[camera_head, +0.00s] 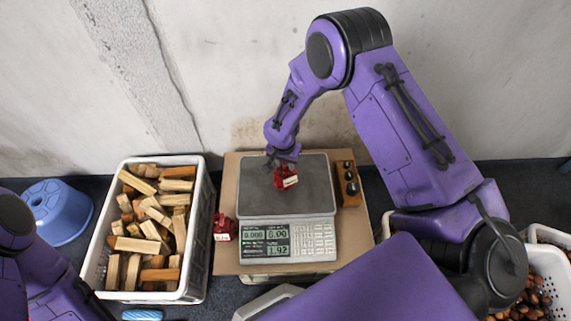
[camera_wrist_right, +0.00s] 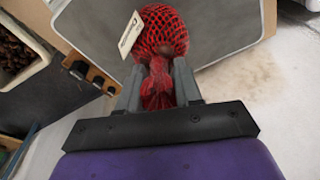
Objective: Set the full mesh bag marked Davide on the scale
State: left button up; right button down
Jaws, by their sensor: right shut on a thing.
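A filled red mesh bag (camera_head: 284,178) with a white tag is at the dark pan of the scale (camera_head: 257,203), toward its right side. My right gripper (camera_head: 281,158) is above it from the back, shut on the bag. In the right wrist view the fingers (camera_wrist_right: 158,88) close on the gathered red neck, and the round body of the bag (camera_wrist_right: 162,32) lies beyond them over the pan (camera_wrist_right: 225,30). The tag's writing is too small to read. I cannot tell whether the bag rests fully on the pan. My left gripper is out of view.
A second red bag with a tag (camera_head: 222,228) lies left of the scale on the brown board (camera_head: 226,259). A wooden block with dark knobs (camera_head: 348,184) stands right of the scale. A white crate of firewood (camera_head: 196,245), a blue tub (camera_head: 62,212) and chestnut crates (camera_head: 545,262) flank the board.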

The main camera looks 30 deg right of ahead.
jog(key=shift+f, duration=0.7)
jog(key=c, duration=0.8)
grip_release()
jog(key=shift+o, duration=0.2)
